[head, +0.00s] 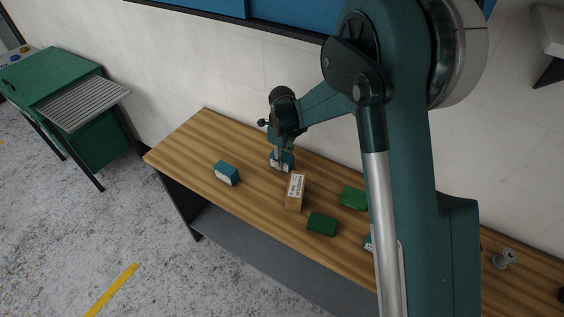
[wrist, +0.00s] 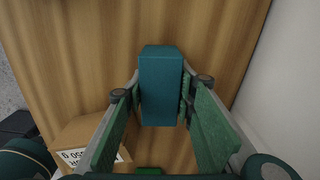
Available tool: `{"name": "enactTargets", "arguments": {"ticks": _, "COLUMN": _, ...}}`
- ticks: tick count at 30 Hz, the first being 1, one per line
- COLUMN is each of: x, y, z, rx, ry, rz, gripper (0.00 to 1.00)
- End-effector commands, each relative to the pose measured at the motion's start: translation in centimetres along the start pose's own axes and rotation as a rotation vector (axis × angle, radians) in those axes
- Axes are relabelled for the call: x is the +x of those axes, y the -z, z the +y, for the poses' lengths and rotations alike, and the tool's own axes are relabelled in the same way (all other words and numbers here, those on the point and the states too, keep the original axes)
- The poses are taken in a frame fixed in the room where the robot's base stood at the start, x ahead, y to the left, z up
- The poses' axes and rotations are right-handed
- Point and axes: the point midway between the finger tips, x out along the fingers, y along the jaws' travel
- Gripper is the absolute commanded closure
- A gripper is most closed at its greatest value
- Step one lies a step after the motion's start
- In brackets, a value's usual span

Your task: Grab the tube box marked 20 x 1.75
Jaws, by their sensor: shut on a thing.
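My gripper (head: 281,158) is at the back of the wooden bench, with its fingers down around a teal box (head: 287,166) with a white label on its front. In the wrist view the same teal box (wrist: 161,84) stands between the two fingers, which are shut on it. Its plain teal side faces the wrist camera, so no marking shows there. The label is too small to read in the head view. Another teal box (head: 227,173) with a white label lies to the left. I cannot read 20 x 1.75 on any box.
A brown carton (head: 294,194) stands just in front of my gripper. Two green boxes (head: 322,224) (head: 353,197) lie to the right. Another labelled box (head: 368,243) is mostly hidden by my arm. A metal spool (head: 505,259) stands at far right. The bench's left end is clear.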

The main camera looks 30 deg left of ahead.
Motion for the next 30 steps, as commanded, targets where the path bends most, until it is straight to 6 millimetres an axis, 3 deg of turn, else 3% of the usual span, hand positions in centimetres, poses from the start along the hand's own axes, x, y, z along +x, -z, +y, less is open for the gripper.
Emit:
{"name": "enactTargets", "arguments": {"ticks": 18, "x": -7.7, "y": 0.0, "z": 0.0, "rx": 0.000, "ry": 0.000, "rz": 0.000, "gripper": 0.87}}
{"name": "enactTargets", "arguments": {"ticks": 30, "x": -8.9, "y": 0.0, "z": 0.0, "rx": 0.000, "ry": 0.000, "rz": 0.000, "gripper": 0.87}}
